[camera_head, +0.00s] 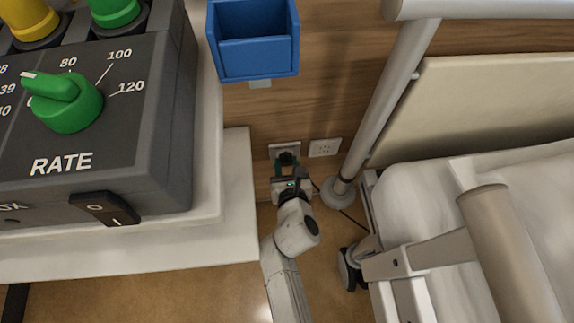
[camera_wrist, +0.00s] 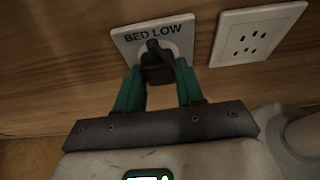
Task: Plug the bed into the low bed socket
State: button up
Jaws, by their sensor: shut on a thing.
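The low bed socket (camera_wrist: 122,38) is a white wall plate marked "BED LOW"; in the head view (camera_head: 273,150) it sits low on the wood wall. A black plug (camera_wrist: 155,66) is at the socket's face, covering the middle of the plate. I cannot tell how deep it sits. My gripper (camera_wrist: 159,83) has its green fingers on both sides of the plug and is shut on it. In the head view my gripper (camera_head: 287,165) is small and partly hidden by my arm. A dark cord (camera_head: 352,218) runs along the floor by the bed (camera_head: 430,190).
A second white outlet plate (camera_wrist: 255,35) is right of the socket. A grey pole (camera_head: 385,100) with a round base stands close on the right. A blue bin (camera_head: 258,58) hangs above. A dark control box (camera_head: 140,120) on a pale shelf (camera_head: 240,180) fills the left.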

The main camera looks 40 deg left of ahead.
jog(key=shift+w+a, duration=0.2)
jog(key=shift+a, duration=0.05)
jog(key=o, duration=1.1)
jog(key=shift+c, duration=0.2)
jog(key=p+v, duration=0.5)
jog(key=v, duration=0.5)
jog(key=shift+s+d+r+p, duration=0.2)
jog(key=shift+s+d+p, duration=0.05)
jog(key=shift+p, duration=0.05)
